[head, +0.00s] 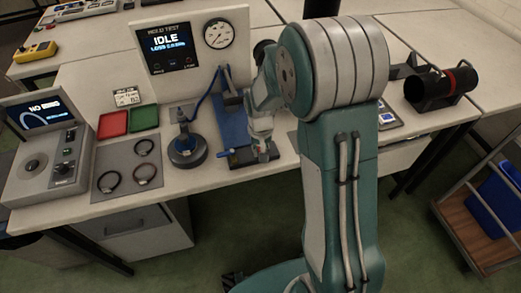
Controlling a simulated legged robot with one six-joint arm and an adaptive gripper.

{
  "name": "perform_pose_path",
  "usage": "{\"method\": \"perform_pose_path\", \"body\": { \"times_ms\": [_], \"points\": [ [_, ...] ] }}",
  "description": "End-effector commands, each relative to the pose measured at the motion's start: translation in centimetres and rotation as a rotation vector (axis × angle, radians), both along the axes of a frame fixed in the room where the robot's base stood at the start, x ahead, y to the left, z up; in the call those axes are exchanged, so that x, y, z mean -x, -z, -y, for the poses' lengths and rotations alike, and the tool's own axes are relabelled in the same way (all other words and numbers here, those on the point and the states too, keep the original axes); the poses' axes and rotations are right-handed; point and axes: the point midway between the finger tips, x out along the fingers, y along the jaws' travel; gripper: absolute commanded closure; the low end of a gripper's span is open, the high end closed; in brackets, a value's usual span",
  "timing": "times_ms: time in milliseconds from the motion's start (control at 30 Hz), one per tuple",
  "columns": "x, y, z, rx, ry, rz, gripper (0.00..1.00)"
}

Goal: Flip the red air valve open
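The hold test panel (193,50) stands at the back of the bench, with a screen reading IDLE and a round gauge (219,34). A blue hose (207,97) runs from beside the panel down toward a round dark base (187,153) with a pale body on it. My gripper (262,153) is low over the front of the bench, by a small dark fixture (241,158) at the end of a blue mat (231,126). A small reddish spot shows at this fixture, but I cannot clearly make out the red valve. The fingers are too small to read.
A black cylinder with a red band (451,83) lies at right.

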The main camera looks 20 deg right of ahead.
Motion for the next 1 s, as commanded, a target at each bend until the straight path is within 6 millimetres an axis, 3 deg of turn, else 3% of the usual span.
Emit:
{"method": "perform_pose_path", "body": {
  "times_ms": [867,900,967,1000],
  "points": [
    [0.02,0.09,0.49,0.0,-0.162,0.0,1.0],
    [0.02,0.09,0.49,0.0,-0.162,0.0,0.7],
    [0.02,0.09,0.49,0.0,-0.162,-0.001,0.44],
    [0.02,0.08,0.49,0.0,-0.162,0.0,0.44]
  ]
}}
